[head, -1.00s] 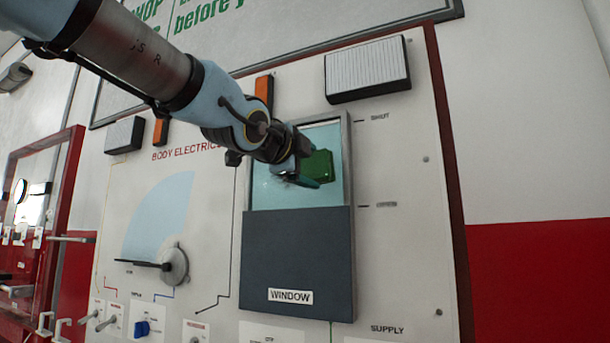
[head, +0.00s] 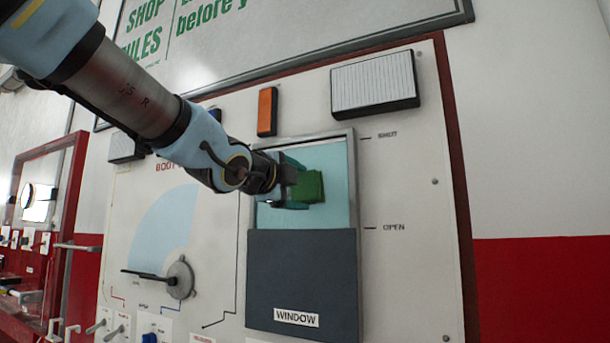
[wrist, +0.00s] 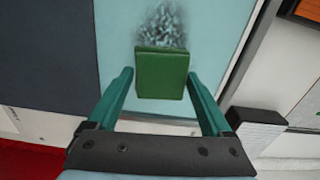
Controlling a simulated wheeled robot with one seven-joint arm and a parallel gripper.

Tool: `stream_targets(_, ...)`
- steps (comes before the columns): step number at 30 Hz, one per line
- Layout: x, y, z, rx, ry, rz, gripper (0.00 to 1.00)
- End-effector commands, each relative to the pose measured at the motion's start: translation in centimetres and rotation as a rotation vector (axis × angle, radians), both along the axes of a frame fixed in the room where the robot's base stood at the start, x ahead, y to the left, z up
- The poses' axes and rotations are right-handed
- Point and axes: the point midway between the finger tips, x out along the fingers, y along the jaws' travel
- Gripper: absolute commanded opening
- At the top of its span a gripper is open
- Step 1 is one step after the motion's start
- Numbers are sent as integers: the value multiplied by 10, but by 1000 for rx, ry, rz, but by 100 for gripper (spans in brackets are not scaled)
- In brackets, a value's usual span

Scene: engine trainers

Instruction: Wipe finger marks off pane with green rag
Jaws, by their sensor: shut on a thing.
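The pane (head: 335,215) is a pale blue sheet in the upper part of the framed window on the trainer board. My gripper (wrist: 160,76) is shut on the green rag (wrist: 162,72), a small block-like pad between its two teal fingers. In the head view the rag (head: 309,187) is in front of the pane, right of the middle. I cannot tell whether it touches the glass. The finger marks (wrist: 161,25) are a grey speckled patch just beyond the rag's far edge in the wrist view. In the head view my gripper (head: 297,195) hides much of the pane's left side.
The window's grey frame (head: 353,185) borders the pane. A dark lower panel labelled WINDOW (head: 300,270) lies below it. A ribbed white box (head: 375,82) and an orange block (head: 267,111) are mounted above. A dial lever (head: 178,278) is at lower left.

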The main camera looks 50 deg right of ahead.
Motion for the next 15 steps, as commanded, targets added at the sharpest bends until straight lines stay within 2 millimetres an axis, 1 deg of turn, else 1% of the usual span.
stream_targets(1, 6, 0, -2, 5, 3, 8, 32)
stream_targets(5, 11, 2, -1, 5, 2, 10, 32)
stream_targets(15, 37, 10, 0, 5, 3, 10, 32)
